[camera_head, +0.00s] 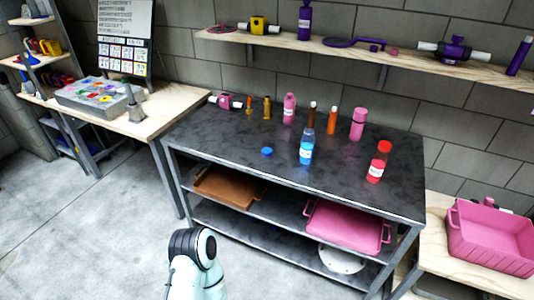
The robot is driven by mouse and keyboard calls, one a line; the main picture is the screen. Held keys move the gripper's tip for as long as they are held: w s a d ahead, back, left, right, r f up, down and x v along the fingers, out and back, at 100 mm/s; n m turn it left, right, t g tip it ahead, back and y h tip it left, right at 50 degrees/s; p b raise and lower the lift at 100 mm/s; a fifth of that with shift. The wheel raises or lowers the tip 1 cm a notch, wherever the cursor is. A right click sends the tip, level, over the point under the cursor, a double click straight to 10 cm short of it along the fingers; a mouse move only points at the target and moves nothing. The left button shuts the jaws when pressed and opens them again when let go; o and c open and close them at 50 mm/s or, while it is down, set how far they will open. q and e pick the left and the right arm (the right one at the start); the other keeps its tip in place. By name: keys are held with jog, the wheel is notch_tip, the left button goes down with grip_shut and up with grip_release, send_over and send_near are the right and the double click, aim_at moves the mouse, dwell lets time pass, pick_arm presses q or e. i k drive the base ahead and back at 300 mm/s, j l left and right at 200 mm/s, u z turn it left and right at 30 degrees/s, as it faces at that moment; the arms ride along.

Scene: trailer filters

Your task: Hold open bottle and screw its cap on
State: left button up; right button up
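A small bottle with blue lower part and white label (306,151) stands upright on the dark table, right of its middle. Its upper part looks clear and greyish, and I see no blue cap on it. A flat blue cap (267,152) lies on the table to the left of the bottle, apart from it. One of my arm links shows at the bottom of the view, in front of the table and well away from both. Neither of my grippers is in view.
The dark table (225,136) also bears a red bottle (376,170) with a red top at the right, a pink bottle (289,108), a pink cylinder (357,124) and several slim brown and orange bottles at the back. Its front left is clear. A shelf (400,58) hangs above.

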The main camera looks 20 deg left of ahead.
aim_at(307, 145)
jog(key=i+j+z, duration=0.1)
jog(key=i+j, duration=0.25)
jog(key=j, duration=0.25)
jog(key=i+j+z, duration=0.15)
jog(key=j, duration=0.15)
jog(key=i+j, duration=0.15)
jog(key=j, duration=0.2)
jog(key=i+j+z, duration=0.15)
jog(key=j, duration=0.15)
